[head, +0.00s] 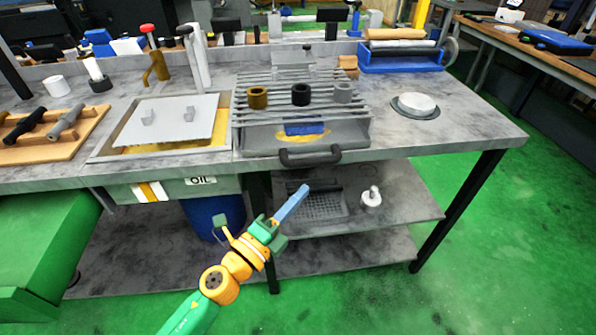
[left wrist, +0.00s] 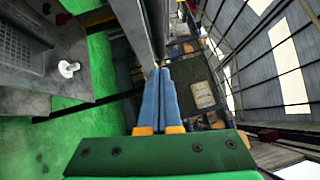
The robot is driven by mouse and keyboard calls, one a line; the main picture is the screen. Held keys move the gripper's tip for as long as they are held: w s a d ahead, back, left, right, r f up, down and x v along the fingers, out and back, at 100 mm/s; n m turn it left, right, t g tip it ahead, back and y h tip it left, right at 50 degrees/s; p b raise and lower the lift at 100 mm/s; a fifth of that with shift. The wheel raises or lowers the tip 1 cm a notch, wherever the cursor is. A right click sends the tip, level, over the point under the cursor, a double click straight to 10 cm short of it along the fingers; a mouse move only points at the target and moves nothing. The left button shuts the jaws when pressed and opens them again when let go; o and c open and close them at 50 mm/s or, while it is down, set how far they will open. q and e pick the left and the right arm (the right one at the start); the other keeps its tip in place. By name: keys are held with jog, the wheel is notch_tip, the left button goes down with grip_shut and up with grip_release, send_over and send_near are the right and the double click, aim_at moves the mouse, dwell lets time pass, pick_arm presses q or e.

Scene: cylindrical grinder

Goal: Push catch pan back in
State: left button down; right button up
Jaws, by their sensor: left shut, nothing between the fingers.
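The catch pan (head: 352,133) is a grey tray under the slatted rack in the bench top, in the head view. Its front part shows past the rack, with a yellow puddle and a blue block (head: 304,128) in it. Its dark handle (head: 310,158) sticks out at the bench's front edge. My left gripper (head: 304,188) is shut and empty, its blue fingers together, pointing up and right. In the picture it is just below the handle, apart from it. The shut fingers also show in the left wrist view (left wrist: 160,75). My right gripper is out of view.
The slatted rack (head: 301,75) carries several dark and grey rings. A lidded basin (head: 165,122) lies left of the pan. A lower shelf (head: 415,205) holds a grate and a white part (head: 371,197). The green floor in front right is clear.

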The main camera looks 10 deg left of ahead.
pick_arm(q)
jog(key=w, duration=0.3)
jog(key=w+a+r, duration=0.1)
jog(key=shift+w, duration=0.25)
jog(key=shift+w+a+f+b, duration=0.1)
jog(key=shift+w+a+b, duration=0.1)
jog(key=shift+w, duration=0.5)
jog(key=shift+w+a+b, duration=0.15)
jog(key=shift+w+a, duration=0.05)
jog(key=shift+w, duration=0.5)
jog(key=shift+s, duration=0.1)
